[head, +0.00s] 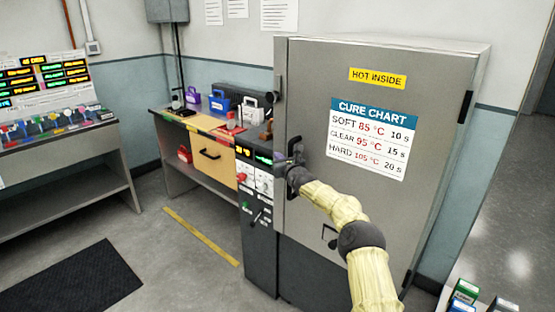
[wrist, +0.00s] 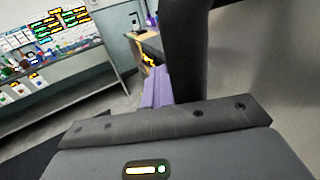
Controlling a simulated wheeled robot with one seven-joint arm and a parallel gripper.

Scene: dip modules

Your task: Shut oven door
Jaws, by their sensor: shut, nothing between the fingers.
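The oven (head: 455,160) is a tall grey cabinet at the right of the head view. Its wide door (head: 310,90) bears a yellow HOT INSIDE label and a cure chart. The door looks close to its frame, but I cannot tell whether it is fully shut. My gripper (head: 294,160) is at the dark handle near the door's left edge. Its fingers are shut with nothing between them, and they partly hide the handle. In the wrist view, a dark upright bar (wrist: 186,50) stands close to my gripper, with the grey door surface (wrist: 260,50) to its right.
A control panel (head: 256,183) with knobs is left of the door. A workbench (head: 185,130) with small carriers stands behind it. A second table (head: 60,140) is at far left. Small boxes (head: 465,293) are at bottom right.

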